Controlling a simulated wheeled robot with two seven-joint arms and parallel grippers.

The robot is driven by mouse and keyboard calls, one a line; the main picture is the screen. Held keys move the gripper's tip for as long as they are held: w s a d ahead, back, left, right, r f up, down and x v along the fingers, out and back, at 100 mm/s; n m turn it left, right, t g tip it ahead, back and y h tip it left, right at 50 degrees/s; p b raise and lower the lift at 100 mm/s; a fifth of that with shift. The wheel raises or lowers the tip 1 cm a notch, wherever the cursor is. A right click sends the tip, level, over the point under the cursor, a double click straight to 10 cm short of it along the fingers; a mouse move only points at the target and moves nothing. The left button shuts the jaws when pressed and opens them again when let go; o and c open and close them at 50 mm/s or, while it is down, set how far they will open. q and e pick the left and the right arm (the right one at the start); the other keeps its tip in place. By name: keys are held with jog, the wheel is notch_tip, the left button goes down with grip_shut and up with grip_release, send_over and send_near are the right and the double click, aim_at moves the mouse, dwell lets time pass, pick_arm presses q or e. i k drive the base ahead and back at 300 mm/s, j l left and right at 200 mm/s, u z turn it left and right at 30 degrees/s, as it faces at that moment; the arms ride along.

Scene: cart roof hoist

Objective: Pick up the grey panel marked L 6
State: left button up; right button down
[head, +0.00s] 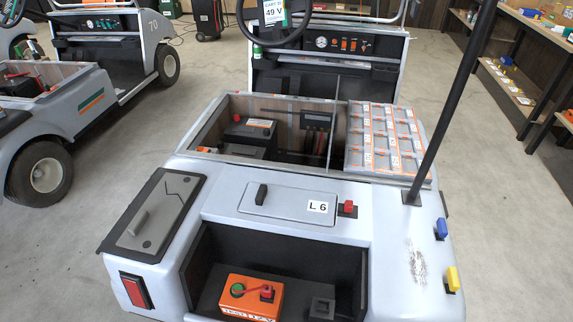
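The grey panel marked L 6 (277,205) lies flat on the top of the cart's light grey body, in the middle of the head view. Neither of my grippers shows in the view.
A red knob (347,208) sits just right of the panel. Behind are an open battery bay (246,158) and a compartment tray (384,142). An orange battery (251,297) stands in the front bay. A black post (456,95) rises at the right.

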aim_at(302, 206)
jog(key=j, duration=1.1)
jog(key=i+j, duration=0.1)
jog(key=j, duration=1)
jog(key=k+j+u, duration=0.05)
